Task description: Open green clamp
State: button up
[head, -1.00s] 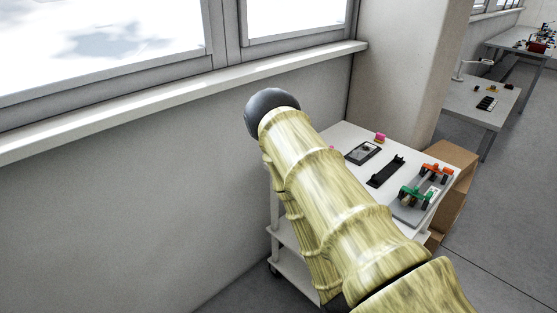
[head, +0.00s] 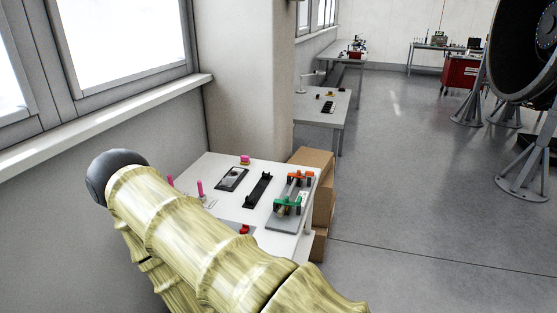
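The green clamp (head: 287,203) sits on a grey base plate (head: 283,224) on the right part of a white cart top. An orange clamp (head: 300,176) is on the same plate, just behind it. The green clamp is small in view, and I cannot tell whether it is open or shut. My arm crosses the lower left of the head view, left of and in front of the cart, apart from the clamp. My gripper's fingers are not visible.
The white cart (head: 212,165) also bears a black bracket (head: 258,189), a dark flat part (head: 232,179), pink pieces and a red piece (head: 244,229). A cardboard box (head: 318,190) stands behind it on the right. A wall and window bound the left. Open floor (head: 400,200) lies right.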

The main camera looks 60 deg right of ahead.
aim_at(287, 202)
jog(key=k, duration=0.7)
jog(key=z, duration=0.7)
jog(key=i, duration=0.4)
jog(key=z, duration=0.05)
